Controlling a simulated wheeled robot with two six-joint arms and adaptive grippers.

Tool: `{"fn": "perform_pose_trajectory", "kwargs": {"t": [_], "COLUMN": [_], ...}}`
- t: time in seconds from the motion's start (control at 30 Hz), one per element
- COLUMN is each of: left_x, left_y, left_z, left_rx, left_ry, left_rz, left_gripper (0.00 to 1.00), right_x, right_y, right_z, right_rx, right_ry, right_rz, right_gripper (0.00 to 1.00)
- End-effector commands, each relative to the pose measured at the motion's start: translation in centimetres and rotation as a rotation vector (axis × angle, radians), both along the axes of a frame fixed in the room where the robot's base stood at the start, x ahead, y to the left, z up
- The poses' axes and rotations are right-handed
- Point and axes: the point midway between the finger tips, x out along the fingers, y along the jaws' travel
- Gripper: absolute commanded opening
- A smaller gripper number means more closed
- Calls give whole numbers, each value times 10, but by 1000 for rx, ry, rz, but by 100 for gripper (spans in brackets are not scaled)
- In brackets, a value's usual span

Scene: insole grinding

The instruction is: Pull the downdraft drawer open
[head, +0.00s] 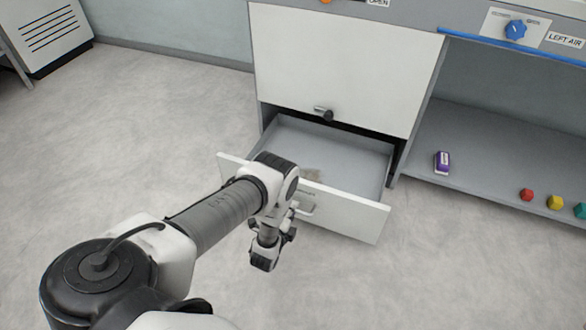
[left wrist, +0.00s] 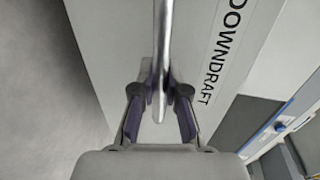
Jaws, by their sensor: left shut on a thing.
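The downdraft drawer (head: 345,208) is the low drawer of the cabinet in the head view. It stands pulled out, and its grey inside (head: 345,160) shows, with a small brownish patch on the floor. My left gripper (head: 290,225) is at the front of this drawer, partly hidden by my own arm. In the left wrist view the gripper (left wrist: 160,105) is shut on the metal bar handle (left wrist: 162,50), with a finger on each side. The label DOWNDRAFT (left wrist: 222,45) is beside the handle on the drawer front. My right gripper is not in view.
A closed white panel (head: 345,65) with a dark knob (head: 323,114) is above the drawer. The floor (head: 130,140) left of the drawer is clear.

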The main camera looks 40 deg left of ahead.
Motion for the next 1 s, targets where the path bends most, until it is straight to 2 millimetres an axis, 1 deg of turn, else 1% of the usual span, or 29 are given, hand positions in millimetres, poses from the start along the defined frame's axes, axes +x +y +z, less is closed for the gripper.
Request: {"fn": "perform_pose_trajectory", "kwargs": {"t": [0.03,0.07,0.1,0.13,0.43,0.53,0.67,0.8,0.9,1.0], "left_x": [0,0,0,0,0,-7,-31,-66,-89,-105], "left_y": [-1,-1,-1,-1,0,-2,-8,-17,-22,-26], "left_z": [0,0,0,0,0,1,5,12,17,21], "left_rx": [0,0,0,0,0,0,-1,-2,-2,0], "left_ry": [1,1,1,1,1,2,5,7,6,4], "left_rz": [-1,-1,-1,-1,0,0,0,-1,-2,-1], "left_gripper": [0,16,31,39,39,39,39,39,39,39], "right_x": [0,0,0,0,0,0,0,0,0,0], "right_y": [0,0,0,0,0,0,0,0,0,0], "right_z": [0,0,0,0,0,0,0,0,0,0], "right_rx": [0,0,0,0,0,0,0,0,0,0], "right_ry": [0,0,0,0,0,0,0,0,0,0], "right_rz": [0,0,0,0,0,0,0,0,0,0], "right_gripper": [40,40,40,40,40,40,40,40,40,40]}}
